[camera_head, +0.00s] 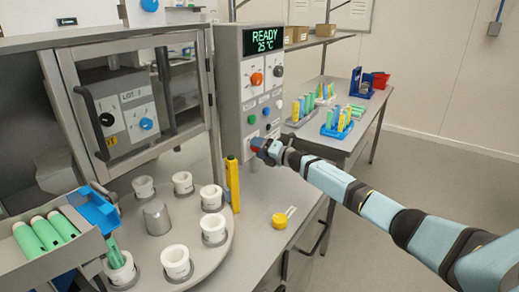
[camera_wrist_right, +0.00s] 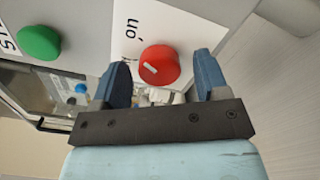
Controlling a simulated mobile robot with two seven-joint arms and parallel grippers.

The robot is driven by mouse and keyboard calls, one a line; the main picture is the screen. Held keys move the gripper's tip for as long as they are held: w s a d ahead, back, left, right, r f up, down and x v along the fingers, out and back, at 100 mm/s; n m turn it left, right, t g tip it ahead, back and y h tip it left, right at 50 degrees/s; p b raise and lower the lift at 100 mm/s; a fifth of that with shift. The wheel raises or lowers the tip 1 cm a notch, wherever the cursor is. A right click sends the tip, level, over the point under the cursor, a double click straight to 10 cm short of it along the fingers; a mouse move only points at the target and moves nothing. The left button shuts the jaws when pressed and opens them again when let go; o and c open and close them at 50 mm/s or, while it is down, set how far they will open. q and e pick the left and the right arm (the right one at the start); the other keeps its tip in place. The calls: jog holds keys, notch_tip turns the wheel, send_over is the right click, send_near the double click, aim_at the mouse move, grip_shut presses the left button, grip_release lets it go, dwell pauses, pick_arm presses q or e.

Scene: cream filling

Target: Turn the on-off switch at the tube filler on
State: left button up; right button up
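The tube filler's grey control panel (camera_head: 236,85) stands upright, its display reading READY 25 °C. Its red rotary switch (camera_wrist_right: 158,64) shows in the right wrist view, on a white label with the word "on" beside it. A short white mark lies on the knob's face. My right gripper (camera_head: 263,149) is at the low part of the panel in the head view and hides the switch there. In the right wrist view its two blue fingers (camera_wrist_right: 160,68) are apart, one on each side of the knob. I cannot tell whether they touch it. My left gripper is not in view.
A green button (camera_wrist_right: 39,43) is beside the switch label. A yellow upright piece (camera_head: 232,184) stands below the panel, near the turntable with white cups (camera_head: 158,238). A yellow round object (camera_head: 280,220) lies on the bench. A table with tube racks (camera_head: 337,130) stands behind.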

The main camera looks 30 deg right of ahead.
jog(key=shift+s, duration=0.1)
jog(key=b+v, duration=0.1)
jog(key=v, duration=1.2)
jog(key=shift+s, duration=0.3)
jog(key=shift+d, duration=0.1)
